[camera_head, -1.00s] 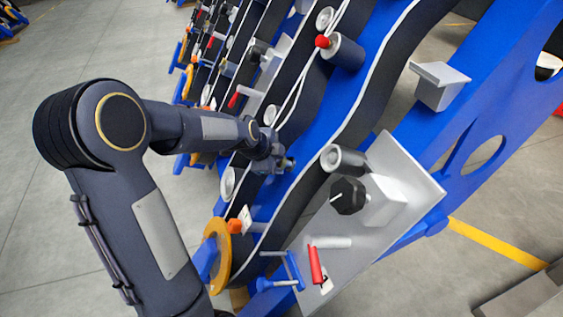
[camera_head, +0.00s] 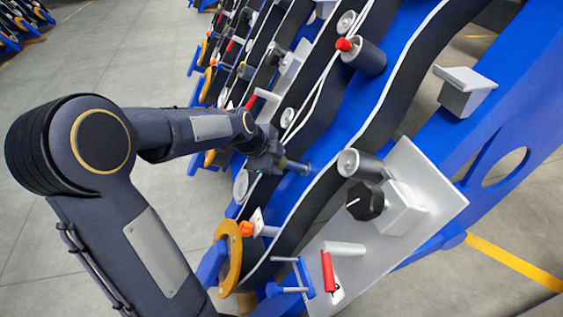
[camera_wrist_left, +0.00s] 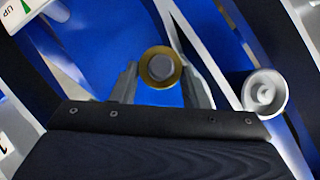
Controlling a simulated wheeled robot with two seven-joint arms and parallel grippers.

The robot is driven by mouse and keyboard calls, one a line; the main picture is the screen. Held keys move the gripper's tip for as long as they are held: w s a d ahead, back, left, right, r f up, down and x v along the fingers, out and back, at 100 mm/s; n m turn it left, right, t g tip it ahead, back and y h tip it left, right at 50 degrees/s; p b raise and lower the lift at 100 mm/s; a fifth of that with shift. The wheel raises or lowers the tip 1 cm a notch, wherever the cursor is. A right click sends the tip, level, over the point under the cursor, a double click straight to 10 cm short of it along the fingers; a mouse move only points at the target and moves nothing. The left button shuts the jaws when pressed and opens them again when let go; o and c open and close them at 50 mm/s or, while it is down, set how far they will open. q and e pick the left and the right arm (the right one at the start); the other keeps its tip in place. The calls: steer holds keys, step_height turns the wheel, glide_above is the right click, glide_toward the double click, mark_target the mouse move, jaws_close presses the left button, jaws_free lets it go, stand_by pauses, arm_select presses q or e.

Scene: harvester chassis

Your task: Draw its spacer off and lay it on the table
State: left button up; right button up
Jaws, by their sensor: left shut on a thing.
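My left gripper (camera_head: 280,163) is at the blue chassis panel (camera_head: 335,133) in the head view. In the left wrist view its two fingers (camera_wrist_left: 160,76) are shut on either side of a brass-coloured ring (camera_wrist_left: 147,74), which looks like the spacer. A grey round end (camera_wrist_left: 162,67) shows in the middle of the ring. A short grey rod (camera_head: 298,167) shows just beyond the fingertips in the head view. I cannot tell how far the ring sits along it. No table shows clearly. My right gripper is out of view.
A light cylinder (camera_wrist_left: 265,94) stands right of the fingers in the wrist view. Loose white cables run above the gripper.

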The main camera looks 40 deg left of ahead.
arm_select(q)
steer(key=s+a+r+b, duration=0.1)
steer(key=s+a+r, duration=0.2)
steer(key=s, duration=0.1)
steer(key=shift+a, duration=0.3)
stand_by(0.7)
steer(key=shift+s, duration=0.1)
stand_by(0.6)
